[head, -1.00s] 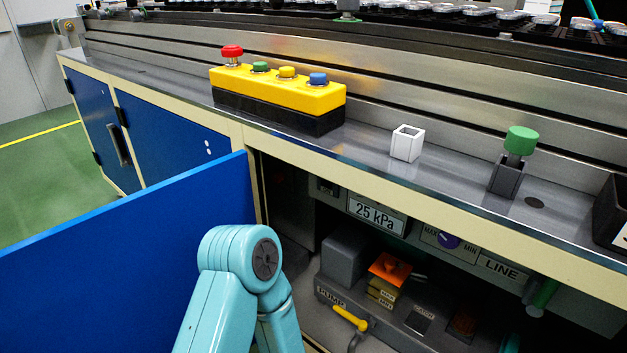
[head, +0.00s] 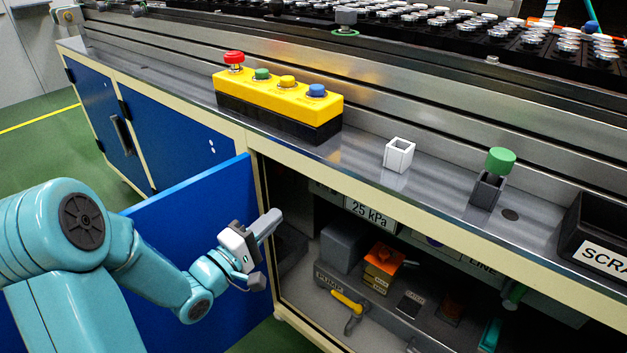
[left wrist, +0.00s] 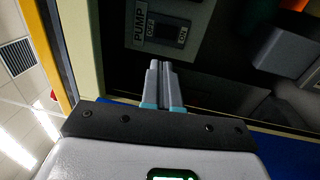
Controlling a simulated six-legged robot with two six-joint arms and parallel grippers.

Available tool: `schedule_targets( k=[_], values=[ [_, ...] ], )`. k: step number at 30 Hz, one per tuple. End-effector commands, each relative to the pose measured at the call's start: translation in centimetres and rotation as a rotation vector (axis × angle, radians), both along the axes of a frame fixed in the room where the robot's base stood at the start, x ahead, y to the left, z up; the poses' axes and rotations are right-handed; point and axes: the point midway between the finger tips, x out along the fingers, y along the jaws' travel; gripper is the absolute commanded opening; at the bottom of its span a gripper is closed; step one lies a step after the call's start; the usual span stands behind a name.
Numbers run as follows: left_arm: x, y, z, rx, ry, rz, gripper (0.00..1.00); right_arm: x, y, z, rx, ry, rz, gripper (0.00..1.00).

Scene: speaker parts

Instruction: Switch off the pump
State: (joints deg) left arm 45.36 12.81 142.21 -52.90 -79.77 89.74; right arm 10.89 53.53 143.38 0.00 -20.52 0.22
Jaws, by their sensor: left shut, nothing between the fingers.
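The pump switch (left wrist: 167,32) sits on a grey panel in the left wrist view, between the marks OFF and ON under a PUMP label (left wrist: 139,24). Its rocker is dark, and I cannot tell which side is pressed. My left gripper (left wrist: 161,68) is shut and empty, its tips just short of the panel and apart from the switch. In the head view the left gripper (head: 275,217) is at the left side of the open cabinet's mouth. The pump unit (head: 343,250) stands inside on the cabinet floor. My right gripper is not in view.
The open blue door (head: 190,190) is behind my left arm. The cream counter edge (head: 420,215) runs above the opening. Inside are a yellow handle (head: 347,302), an orange-topped block (head: 384,254) and a 25 kPa display (head: 370,213). A yellow button box (head: 290,103) stands on the counter.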

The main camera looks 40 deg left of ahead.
Motion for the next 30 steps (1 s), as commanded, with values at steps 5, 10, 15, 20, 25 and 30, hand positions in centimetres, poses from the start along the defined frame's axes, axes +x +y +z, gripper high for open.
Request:
schedule_targets(
  k=[5, 10, 15, 20, 25, 30],
  values=[
    [1.3, -0.2, 0.0, 0.002, -0.001, -0.004, 0.0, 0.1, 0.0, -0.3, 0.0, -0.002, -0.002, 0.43],
    [4.5, -0.5, 0.3, 0.002, -0.002, -0.005, 0.0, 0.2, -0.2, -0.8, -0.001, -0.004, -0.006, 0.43],
    [8.2, -0.8, 0.8, 0.002, -0.001, -0.005, 0.0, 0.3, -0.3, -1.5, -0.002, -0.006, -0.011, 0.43],
    [11.2, -1.0, 1.1, 0.002, -0.001, -0.002, 0.0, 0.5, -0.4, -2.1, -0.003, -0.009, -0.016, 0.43],
    [13.2, -1.1, 1.4, 0.0, 0.001, -0.001, 0.0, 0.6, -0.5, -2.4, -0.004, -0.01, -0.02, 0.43],
    [13.9, -1.1, 1.6, 0.0, 0.002, 0.0, 0.0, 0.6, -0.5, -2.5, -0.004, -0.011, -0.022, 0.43]
  ],
)
